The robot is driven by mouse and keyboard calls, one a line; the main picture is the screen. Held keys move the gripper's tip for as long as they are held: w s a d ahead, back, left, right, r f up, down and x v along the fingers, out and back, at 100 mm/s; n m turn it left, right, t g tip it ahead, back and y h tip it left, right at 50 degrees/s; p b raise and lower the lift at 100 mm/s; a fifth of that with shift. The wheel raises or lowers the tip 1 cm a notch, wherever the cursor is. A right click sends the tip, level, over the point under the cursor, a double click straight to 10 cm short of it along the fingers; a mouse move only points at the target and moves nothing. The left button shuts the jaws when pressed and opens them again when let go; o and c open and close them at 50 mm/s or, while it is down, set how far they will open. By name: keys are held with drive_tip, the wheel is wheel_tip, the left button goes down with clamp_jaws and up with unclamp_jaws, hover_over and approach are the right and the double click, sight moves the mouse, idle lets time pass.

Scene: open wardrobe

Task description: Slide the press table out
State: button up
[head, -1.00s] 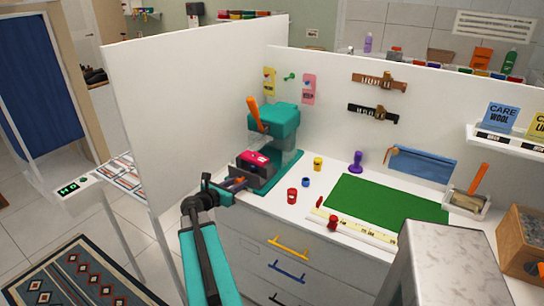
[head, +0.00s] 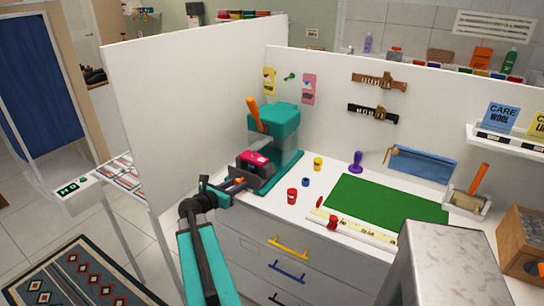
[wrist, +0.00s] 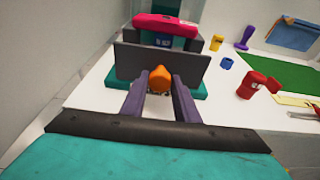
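The teal press (head: 275,122) stands on the white counter at the panel corner, with an orange lever (head: 254,113) raised at its top. Its dark grey press table (head: 262,175) carries a pink-red block (head: 254,158). In the wrist view the table's flat front (wrist: 122,62) faces me, with the block (wrist: 166,25) above and behind it. An orange knob (wrist: 160,78) sticks out of the table front. My gripper (head: 232,185) is level with the knob.
A red pot (head: 291,196), blue pot (head: 306,182) and yellow pot (head: 318,164) stand right of the press. A green mat (head: 385,199) lies further right. A tall white panel (head: 185,120) closes the left side. Drawers with coloured handles (head: 288,247) are below the counter.

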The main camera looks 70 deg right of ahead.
drive_tip(key=shift+o, duration=1)
drive_tip(key=shift+a, duration=0.15)
drive_tip(key=shift+w+a, duration=0.15)
drive_tip(key=shift+a, duration=0.3)
drive_tip(key=shift+o, duration=1.2)
drive_tip(key=shift+a, duration=0.1)
drive_tip(key=shift+w+a, duration=0.15)
drive_tip(key=shift+a, duration=0.35)
